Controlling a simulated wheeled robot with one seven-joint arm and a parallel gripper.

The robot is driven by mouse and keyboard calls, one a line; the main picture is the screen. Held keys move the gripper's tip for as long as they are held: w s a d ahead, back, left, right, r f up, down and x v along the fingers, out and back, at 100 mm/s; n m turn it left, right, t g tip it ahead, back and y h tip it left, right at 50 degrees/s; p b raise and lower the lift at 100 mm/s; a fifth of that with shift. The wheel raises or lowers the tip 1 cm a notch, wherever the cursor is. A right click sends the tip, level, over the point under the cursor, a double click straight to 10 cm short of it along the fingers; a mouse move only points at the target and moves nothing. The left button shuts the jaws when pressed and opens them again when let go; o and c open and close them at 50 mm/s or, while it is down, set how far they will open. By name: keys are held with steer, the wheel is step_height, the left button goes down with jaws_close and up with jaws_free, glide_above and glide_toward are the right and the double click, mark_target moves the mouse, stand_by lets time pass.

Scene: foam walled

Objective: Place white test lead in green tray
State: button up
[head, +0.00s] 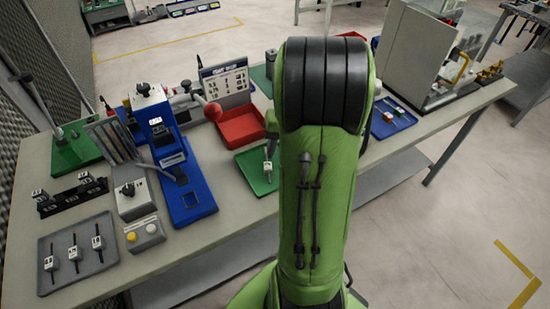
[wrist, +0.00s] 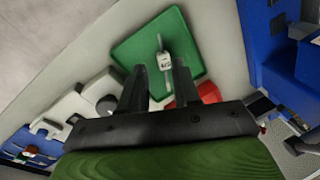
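The green tray (head: 247,157) lies on the bench, partly hidden behind my arm in the head view. It shows more fully in the wrist view (wrist: 135,52). A white test lead (head: 267,167), a small white block with a thin dark-and-metal stem, is over or on this tray; the wrist view shows it (wrist: 165,60) within the tray's outline. My gripper (wrist: 161,78) is open, its two dark fingers apart on either side just short of the lead's white body. I cannot tell whether the lead touches the tray floor. The head view hides my gripper behind my arm.
A grey tray (head: 60,283) at the front left holds three similar white leads. A blue fixture (head: 190,205) stands left of the green tray, and a red tray (head: 240,128) lies behind it. A grey-white machine (head: 415,55) stands at the right.

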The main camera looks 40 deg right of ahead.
steer(key=s+a+r+n+t+h, duration=0.1)
steer(key=a+r+n, duration=0.1)
steer(key=a+r, duration=0.4)
steer(key=s+a+r+n+t, duration=0.1)
steer(key=a+r+n, duration=0.15)
steer(key=a, duration=0.65)
steer(key=s+a+r+n+t, duration=0.1)
steer(key=s+a+n+t, duration=0.1)
steer(key=s+a, duration=0.4)
steer(key=shift+s+r+n+h, duration=0.35)
steer(key=shift+s+n, duration=0.2)
steer(key=shift+s, duration=0.55)
steer(key=shift+r+p, duration=0.6)
